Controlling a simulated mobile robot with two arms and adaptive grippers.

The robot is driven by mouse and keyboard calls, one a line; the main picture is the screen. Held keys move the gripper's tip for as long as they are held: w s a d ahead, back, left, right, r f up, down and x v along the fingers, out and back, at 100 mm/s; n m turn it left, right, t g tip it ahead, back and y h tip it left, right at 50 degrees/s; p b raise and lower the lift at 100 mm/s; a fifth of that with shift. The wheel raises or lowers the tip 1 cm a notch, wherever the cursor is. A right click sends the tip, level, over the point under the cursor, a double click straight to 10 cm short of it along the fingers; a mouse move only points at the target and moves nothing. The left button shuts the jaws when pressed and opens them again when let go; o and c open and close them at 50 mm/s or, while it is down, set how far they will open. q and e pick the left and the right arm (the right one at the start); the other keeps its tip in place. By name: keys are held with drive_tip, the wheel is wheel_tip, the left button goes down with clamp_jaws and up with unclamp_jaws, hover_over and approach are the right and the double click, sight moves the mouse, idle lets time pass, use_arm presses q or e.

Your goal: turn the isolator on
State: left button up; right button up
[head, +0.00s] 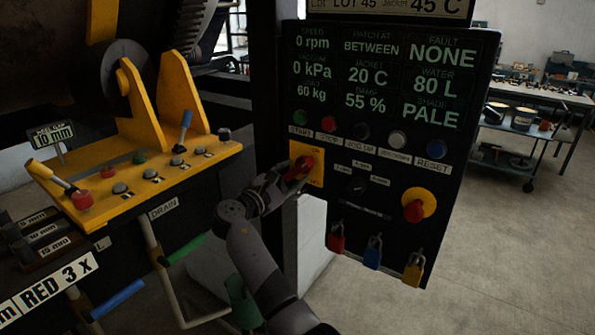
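The isolator (313,179) is a yellow plate with a red rotary handle (302,167) at the left edge of the black control panel. Its handle lies at a slant, from lower left to upper right. Small marks at the plate's upper and lower right are too small to read surely. My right gripper (283,181) is at the handle's lower left, its fingers overlapping the plate and reaching the handle. The fingers are dark and partly hidden by the wrist, so I cannot tell whether they are closed on it. My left gripper is not in view.
Above the isolator is a row of push buttons (397,139). A red emergency knob (413,211) is at right. Padlocks (373,252) hang below. A yellow machine bracket with levers (140,180) stands close at left. The floor at right is clear (490,260).

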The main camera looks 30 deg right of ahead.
drive_tip(key=v, duration=0.8)
drive_tip(key=shift+a, duration=0.35)
drive_tip(key=shift+s, duration=0.1)
